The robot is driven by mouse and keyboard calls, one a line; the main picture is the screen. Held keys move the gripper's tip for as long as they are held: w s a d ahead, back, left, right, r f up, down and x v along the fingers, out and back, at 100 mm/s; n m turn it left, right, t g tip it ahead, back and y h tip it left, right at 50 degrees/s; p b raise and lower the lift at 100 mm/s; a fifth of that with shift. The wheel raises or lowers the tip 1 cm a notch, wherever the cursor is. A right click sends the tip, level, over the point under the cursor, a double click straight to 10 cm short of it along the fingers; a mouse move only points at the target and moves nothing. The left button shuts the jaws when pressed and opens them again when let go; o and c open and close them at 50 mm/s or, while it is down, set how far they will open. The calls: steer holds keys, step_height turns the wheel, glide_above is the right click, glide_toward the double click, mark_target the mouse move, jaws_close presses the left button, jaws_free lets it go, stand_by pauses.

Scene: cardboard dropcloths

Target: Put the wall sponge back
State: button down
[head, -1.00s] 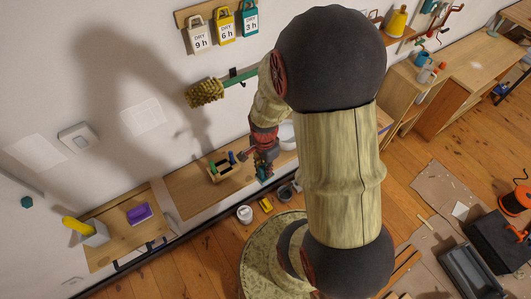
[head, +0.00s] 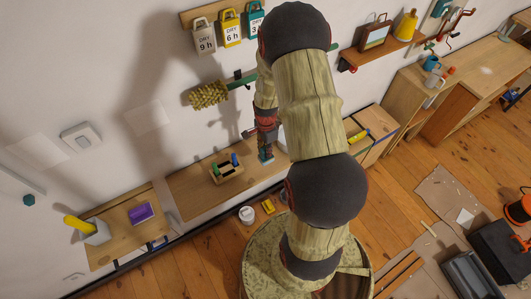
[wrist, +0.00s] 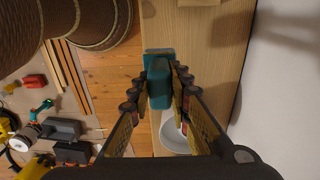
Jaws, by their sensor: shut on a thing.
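The block sits between the two rows of finger pads in the wrist view. In the head view, my gripper (head: 265,145) is at the wall side, and the teal block (head: 266,155) shows below it, above the right end of the low wooden shelf (head: 190,192). A small wooden holder (head: 227,172) with green and blue things stands on that shelf, left of my gripper. My arm hides part of the area.
A purple block (head: 140,213) and a grey holder with a yellow thing (head: 93,230) stand on the left shelf. A bristly brush (head: 208,94) hangs on the wall above. A white bowl (wrist: 175,135) shows beyond the fingers. A white tub (head: 246,214) stands on the floor.

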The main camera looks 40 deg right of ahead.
steer(key=w+d+f, duration=0.1)
steer(key=f, duration=0.1)
steer(key=w+f, duration=0.1)
steer(key=f, duration=0.2)
steer(key=w+d+f, duration=0.1)
steer(key=f, duration=0.2)
steer(key=shift+d, duration=0.3)
steer(key=shift+f, duration=0.1)
steer(key=c, duration=2.1)
jaws_free()
steer(key=shift+f, duration=0.1)
steer(key=shift+c, duration=0.2)
steer(key=o, duration=0.4)
steer(key=shift+o, duration=0.4)
